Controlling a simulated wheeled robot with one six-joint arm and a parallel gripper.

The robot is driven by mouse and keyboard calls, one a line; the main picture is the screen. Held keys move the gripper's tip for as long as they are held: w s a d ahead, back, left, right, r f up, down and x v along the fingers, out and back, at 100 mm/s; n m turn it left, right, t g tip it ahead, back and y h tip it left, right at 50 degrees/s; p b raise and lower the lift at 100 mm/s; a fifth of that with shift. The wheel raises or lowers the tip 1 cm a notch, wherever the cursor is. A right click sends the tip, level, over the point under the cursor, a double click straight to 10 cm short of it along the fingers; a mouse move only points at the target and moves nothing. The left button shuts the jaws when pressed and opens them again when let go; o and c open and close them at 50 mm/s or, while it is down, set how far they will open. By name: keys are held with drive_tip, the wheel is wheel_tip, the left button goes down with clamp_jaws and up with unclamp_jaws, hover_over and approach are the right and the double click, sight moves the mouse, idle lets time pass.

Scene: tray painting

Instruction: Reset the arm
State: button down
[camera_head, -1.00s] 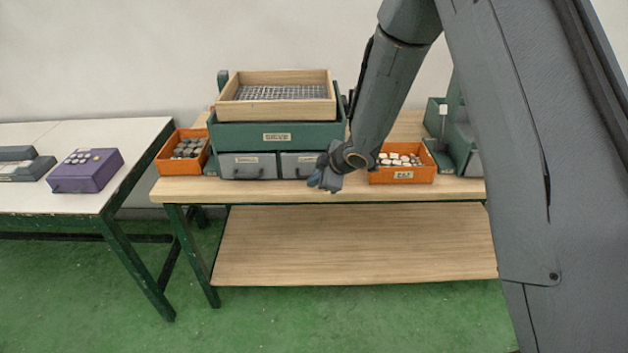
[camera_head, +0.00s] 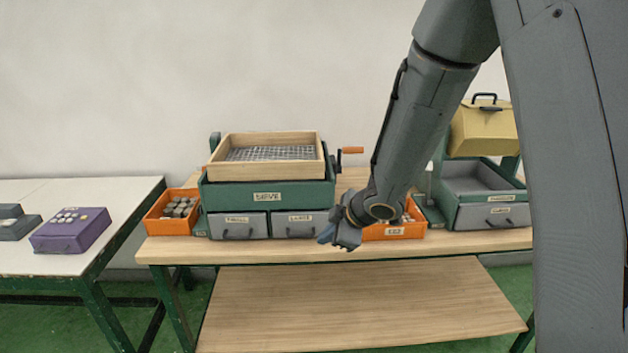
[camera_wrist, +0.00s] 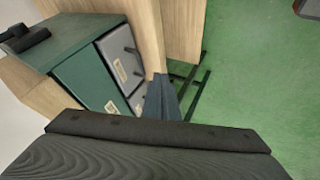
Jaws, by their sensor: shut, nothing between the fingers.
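My gripper (camera_head: 335,238) is shut and empty in the head view. It hangs at the end of my arm near the front edge of the wooden workbench (camera_head: 250,249), in front of the right part of the sieve unit. In the wrist view my gripper's dark fingers (camera_wrist: 162,98) are together, with the bench edge and green floor beyond them. My arm hides part of the right orange bin (camera_head: 395,231).
The green sieve unit (camera_head: 240,194) holds a wooden mesh tray (camera_head: 214,160) above two grey drawers (camera_head: 238,226). A left orange bin (camera_head: 158,226), a purple box (camera_head: 70,240) on a white table (camera_head: 130,195), and a yellow-lidded station (camera_head: 480,130) stand around. The lower shelf (camera_head: 360,300) is bare.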

drive_tip(key=s+d+r+m+g+h, duration=0.1)
drive_tip(key=s+d+m+h, duration=0.3)
drive_tip(key=d, duration=0.3)
drive_tip(key=s+d+r+m+h, duration=0.1)
drive_tip(key=s+d+r+m, duration=0.1)
drive_tip(key=s+d+m, duration=0.4)
drive_tip(key=s+d+m+g, duration=0.2)
drive_tip(key=s+m+g, duration=0.2)
drive_tip(key=s, duration=0.8)
drive_tip(key=m, duration=0.2)
drive_tip(key=shift+s+d+r+m, duration=0.2)
drive_tip(key=shift+s+d+m, duration=0.1)
drive_tip(key=shift+d, duration=0.05)
